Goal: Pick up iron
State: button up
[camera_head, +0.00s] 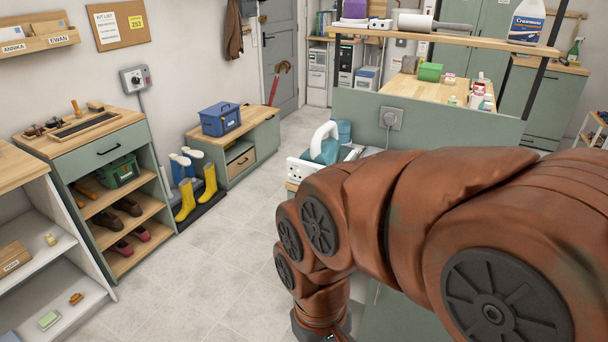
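What looks like the iron, with a teal body and a white arched handle (323,134), is on the worktop beside the green-grey upright panel, near the middle of the head view. My arm hides part of the worktop and may hide the lower part of the iron. My brown-covered arm fills the right and lower middle and bends down to the bottom edge. My gripper's fingers do not show; only the wrist end of the arm is at the bottom edge, well below the iron in the picture. Nothing of mine visibly touches the iron.
The upright panel (430,118) and the wooden shelf (450,36) above it stand behind the iron. A white socket block (302,170) is just in front. A low bench with a blue box (220,118) and yellow boots (186,200) stand left. The tiled floor between is clear.

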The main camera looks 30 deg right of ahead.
aim_at(326, 152)
jog(key=z, duration=0.7)
jog(key=k, duration=0.65)
jog(key=u, duration=1)
jog(key=i, duration=2.4)
jog(key=z, duration=1.2)
jog(key=i, duration=0.5)
jog(key=z, duration=0.4)
